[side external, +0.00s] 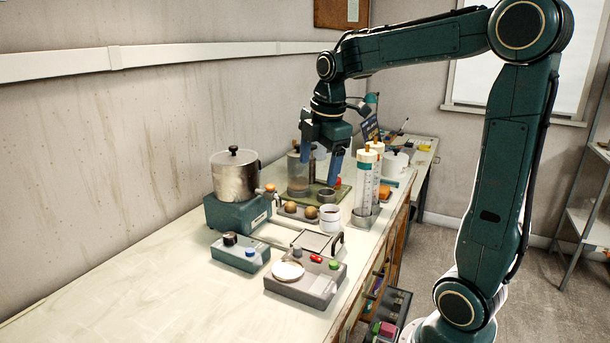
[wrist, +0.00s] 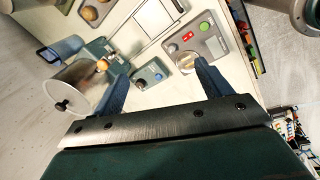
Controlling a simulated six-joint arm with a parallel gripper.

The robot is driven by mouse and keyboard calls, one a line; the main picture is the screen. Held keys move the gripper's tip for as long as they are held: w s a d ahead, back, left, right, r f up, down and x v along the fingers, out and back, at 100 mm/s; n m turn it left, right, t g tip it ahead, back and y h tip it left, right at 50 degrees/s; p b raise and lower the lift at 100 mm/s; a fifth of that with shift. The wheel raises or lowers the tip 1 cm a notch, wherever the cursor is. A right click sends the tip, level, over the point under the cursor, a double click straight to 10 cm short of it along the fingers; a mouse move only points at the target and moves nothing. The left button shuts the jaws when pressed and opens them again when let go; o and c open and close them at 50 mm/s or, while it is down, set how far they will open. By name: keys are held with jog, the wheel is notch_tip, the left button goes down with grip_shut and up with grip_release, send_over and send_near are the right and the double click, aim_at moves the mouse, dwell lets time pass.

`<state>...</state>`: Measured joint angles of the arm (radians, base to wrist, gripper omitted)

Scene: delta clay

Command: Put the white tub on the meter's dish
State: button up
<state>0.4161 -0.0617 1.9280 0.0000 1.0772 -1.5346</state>
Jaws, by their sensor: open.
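My gripper (side external: 320,173) is open and empty, pointing down above and behind the tub. Its fingers also show in the wrist view (wrist: 160,67).
A lidded metal pot (side external: 234,178) sits on a teal base at left. A teal control box (side external: 240,252) stands left of the meter. The front-left bench is clear.

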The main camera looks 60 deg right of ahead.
jog(key=w+d+f+n+g, duration=0.1)
jog(key=w+d+f+n, duration=0.25)
jog(key=d, duration=0.45)
jog(key=n+g, duration=0.1)
jog(key=n, duration=0.4)
send_over(330, 210)
jog(key=a, duration=0.2)
notch_tip(330, 210, down, 4)
jog(key=r, duration=0.1)
jog(key=shift+s+a+f+y, duration=0.25)
jog(key=shift+s+f+y, duration=0.05)
jog(key=shift+s+y, duration=0.15)
jog(key=shift+f, duration=0.1)
notch_tip(330, 210, down, 8)
jog(key=shift+f, duration=0.2)
jog(key=shift+s+f, duration=0.1)
jog(key=shift+f, duration=2.5)
